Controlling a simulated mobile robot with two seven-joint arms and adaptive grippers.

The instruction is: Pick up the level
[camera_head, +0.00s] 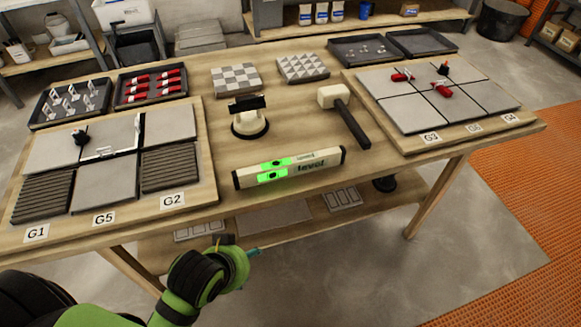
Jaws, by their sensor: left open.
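The level (318,165), a cream bar with dark ends and bright green windows, lies on the wooden table (275,225) near its front edge, at the middle. Nothing holds it. My left gripper (240,246) is low in the picture, in front of the table edge, below and left of the level and apart from it. It is open and looks empty; its fingers are small and partly hidden by my own wrist. My right gripper is not in view.
A suction cup lifter (249,118) and a mallet (345,112) stand behind the level. Tile boards lie left (207,190) and right (420,140). Trays with clips (70,103) and red pieces (150,88) are at the back left. Bare tabletop surrounds the level.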

